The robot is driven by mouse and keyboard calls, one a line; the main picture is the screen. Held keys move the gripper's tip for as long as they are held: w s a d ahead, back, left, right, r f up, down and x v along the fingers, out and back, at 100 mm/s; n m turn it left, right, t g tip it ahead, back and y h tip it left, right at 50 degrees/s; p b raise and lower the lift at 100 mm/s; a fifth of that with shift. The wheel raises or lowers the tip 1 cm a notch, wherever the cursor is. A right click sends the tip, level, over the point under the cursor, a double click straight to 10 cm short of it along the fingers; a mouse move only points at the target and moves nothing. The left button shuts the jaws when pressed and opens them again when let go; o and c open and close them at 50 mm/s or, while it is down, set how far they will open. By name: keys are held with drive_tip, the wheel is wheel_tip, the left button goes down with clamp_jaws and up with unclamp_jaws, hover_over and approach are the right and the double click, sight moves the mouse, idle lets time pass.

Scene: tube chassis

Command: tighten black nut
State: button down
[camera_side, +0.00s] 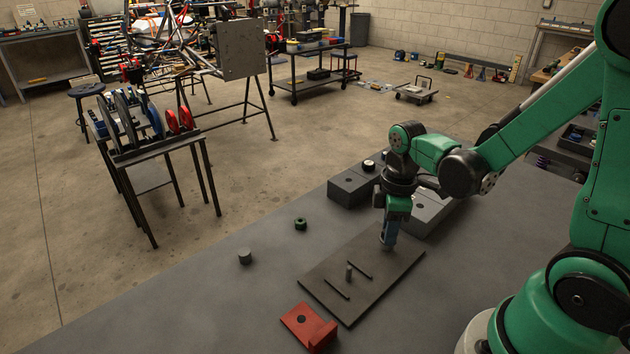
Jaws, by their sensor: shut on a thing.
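My gripper (388,244) points straight down at the far right part of a dark flat plate (325,290) on the bench. Its fingers are close together, and their tips are at or just above the plate. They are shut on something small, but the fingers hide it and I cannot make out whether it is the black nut. A short grey upright stud (349,273) stands on the plate between two thin dark bars. A small dark ring with a green tint (300,224) lies on the bench left of the plate.
A red bracket (306,325) with a hole lies near the plate's front left. A grey cylinder (245,258) stands farther left. Grey blocks (350,187) are behind my gripper, with a small black-and-white round part (369,166) on top. The bench's left side is mostly clear.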

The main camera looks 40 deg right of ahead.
drive_tip(key=shift+m, duration=0.8)
drive_tip(key=c, duration=0.5)
unclamp_jaws()
drive_tip(key=shift+m, duration=0.3)
drive_tip(key=shift+c, duration=0.2)
drive_tip(key=shift+r, duration=2.8)
